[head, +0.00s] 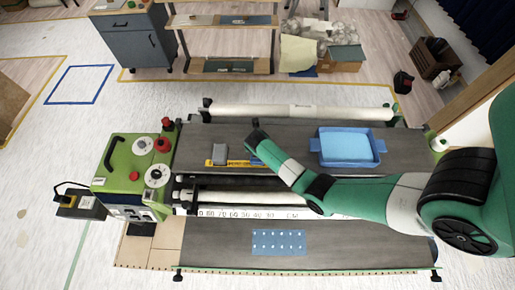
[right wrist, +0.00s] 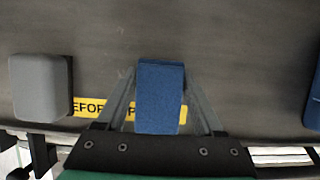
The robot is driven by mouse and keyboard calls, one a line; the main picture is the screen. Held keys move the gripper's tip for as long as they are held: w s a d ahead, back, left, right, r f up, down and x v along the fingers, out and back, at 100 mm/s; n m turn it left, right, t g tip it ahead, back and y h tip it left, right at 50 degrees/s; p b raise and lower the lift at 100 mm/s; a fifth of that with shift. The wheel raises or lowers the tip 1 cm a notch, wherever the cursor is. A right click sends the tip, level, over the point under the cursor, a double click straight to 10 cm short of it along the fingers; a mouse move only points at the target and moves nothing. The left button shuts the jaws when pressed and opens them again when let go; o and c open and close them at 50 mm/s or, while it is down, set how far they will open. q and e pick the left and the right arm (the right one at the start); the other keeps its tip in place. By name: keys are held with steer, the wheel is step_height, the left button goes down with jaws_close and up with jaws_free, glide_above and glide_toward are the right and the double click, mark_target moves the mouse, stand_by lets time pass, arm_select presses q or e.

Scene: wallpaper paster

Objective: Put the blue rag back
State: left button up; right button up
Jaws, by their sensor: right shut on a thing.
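The blue rag (right wrist: 160,92) is a small, thick block in the middle of the right wrist view, with a finger of my right gripper (right wrist: 160,100) along each side. The gripper is shut on it, over the dark grey top of the machine. In the head view my right gripper (head: 251,142) is left of the blue tray, and my arm hides most of the rag. Whether the rag touches the surface cannot be told. My left gripper is not in view.
A grey block (head: 220,154) lies just left of the rag, by a yellow label (head: 215,163). A blue tray (head: 346,162) stands to the right. A green control box (head: 130,165) is at the left end. Dark surface between gripper and tray is clear.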

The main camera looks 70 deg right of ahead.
steer(key=o, duration=1.4)
steer(key=shift+f, duration=0.1)
steer(key=shift+f+b, duration=0.15)
steer(key=shift+b, duration=0.15)
steer(key=shift+r, duration=0.4)
steer(key=p+v, duration=0.1)
steer(key=v, duration=1)
steer(key=shift+d+p, duration=0.15)
steer(key=shift+p, duration=0.25)
steer(key=shift+r, duration=0.1)
